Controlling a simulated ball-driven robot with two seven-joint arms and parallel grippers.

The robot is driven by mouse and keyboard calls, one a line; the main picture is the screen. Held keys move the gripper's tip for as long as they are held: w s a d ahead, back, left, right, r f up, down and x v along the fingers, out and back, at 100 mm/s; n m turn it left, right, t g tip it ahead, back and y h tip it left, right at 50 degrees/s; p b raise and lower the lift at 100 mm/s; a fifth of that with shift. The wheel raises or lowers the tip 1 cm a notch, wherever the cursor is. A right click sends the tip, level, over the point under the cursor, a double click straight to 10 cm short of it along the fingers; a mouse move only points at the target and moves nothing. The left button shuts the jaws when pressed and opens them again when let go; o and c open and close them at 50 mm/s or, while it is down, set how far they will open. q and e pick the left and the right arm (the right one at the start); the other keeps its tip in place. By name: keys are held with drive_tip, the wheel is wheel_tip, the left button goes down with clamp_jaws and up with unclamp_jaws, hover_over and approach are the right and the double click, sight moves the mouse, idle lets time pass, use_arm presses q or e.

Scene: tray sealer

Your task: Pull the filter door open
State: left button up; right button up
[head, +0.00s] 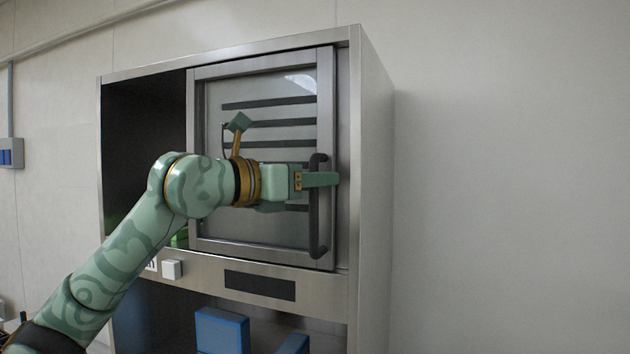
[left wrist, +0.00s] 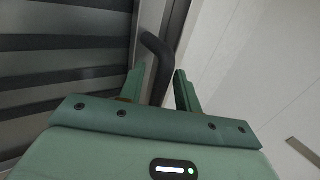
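The filter door (head: 262,235) is a metal-framed panel with a clear window on the front of the steel cabinet. It looks shut against the cabinet front. Its dark vertical bar handle (head: 318,235) is on the right side of the door. My left gripper (head: 319,179) is at the middle of this handle, with a green finger across it. In the left wrist view the handle (left wrist: 158,62) stands between the two fingers (left wrist: 160,92), and narrow gaps seem to show beside it. The fingers look open around it. My right gripper is not in view.
The cabinet (head: 372,200) has a dark open bay left of the door. Below are a white button (head: 172,269), a dark label strip (head: 260,285) and blue blocks (head: 222,330). A bare wall (head: 500,180) fills the right.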

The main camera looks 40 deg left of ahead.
use_arm(q)
drive_tip(key=shift+f, duration=0.1)
drive_tip(key=b+v, duration=0.8)
drive_tip(key=v, duration=0.8)
drive_tip(key=shift+s, duration=0.1)
